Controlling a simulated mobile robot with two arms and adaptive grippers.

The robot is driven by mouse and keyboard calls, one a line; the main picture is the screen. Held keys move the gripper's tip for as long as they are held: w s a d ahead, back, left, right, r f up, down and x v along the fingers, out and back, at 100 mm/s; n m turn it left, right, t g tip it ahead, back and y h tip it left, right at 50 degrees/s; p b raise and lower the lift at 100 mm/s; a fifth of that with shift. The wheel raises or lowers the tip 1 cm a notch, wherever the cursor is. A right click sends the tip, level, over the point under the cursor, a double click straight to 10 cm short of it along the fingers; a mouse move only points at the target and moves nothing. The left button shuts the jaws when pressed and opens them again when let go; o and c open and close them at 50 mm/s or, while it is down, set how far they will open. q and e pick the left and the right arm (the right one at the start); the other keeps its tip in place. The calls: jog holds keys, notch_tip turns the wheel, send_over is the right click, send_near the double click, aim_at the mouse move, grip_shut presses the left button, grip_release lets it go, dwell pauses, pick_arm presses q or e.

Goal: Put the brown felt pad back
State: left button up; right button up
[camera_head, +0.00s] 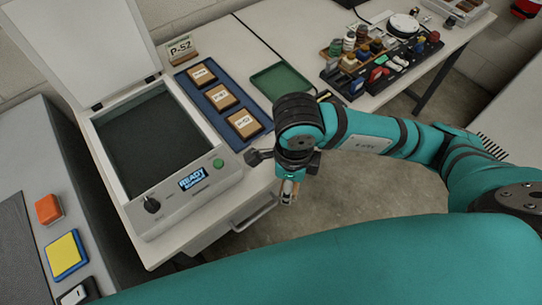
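Several brown square pieces with white labels lie in a row in a blue tray (184,77): a far one (202,75), a middle one (221,97) and a near one (243,123). I cannot tell whether any of them is the brown felt pad. My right gripper (288,198) points down in front of the table edge, over the floor. It is small and partly covered by its wrist, so its opening and any held thing are unclear. My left gripper is out of view.
A scanner-like device (219,196) with a raised lid and lit "READY" display stands left of the tray. A P-52 sign (181,48) stands behind. A green tray (281,81) looks empty. A crowded dark tray (349,89) is farther right. An orange block (48,209) lies at left.

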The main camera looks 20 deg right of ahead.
jog(key=f+m, duration=0.1)
jog(key=m, duration=0.1)
jog(key=s+a+m, duration=0.1)
jog(key=m, duration=0.1)
jog(key=f+m+b, duration=0.1)
jog(key=m, duration=0.1)
jog(key=shift+s+a+f, duration=0.25)
jog(key=shift+s+f, duration=0.1)
jog(key=shift+s, duration=0.05)
jog(key=shift+s+f+m, duration=0.1)
jog(key=shift+m, duration=0.5)
jog(key=shift+w+a+m, duration=0.1)
jog(key=shift+w+m, duration=0.1)
jog(key=shift+m, duration=0.1)
jog(key=p, duration=0.2)
send_over(271, 149)
jog(key=s, duration=0.2)
jog(key=shift+w+a+f, duration=0.2)
jog(key=shift+a+f, duration=0.15)
jog(key=shift+f, duration=0.4)
notch_tip(271, 149, down, 3)
jog(key=shift+f+p, duration=0.2)
jog(key=shift+p, duration=0.35)
jog(key=shift+f, duration=0.1)
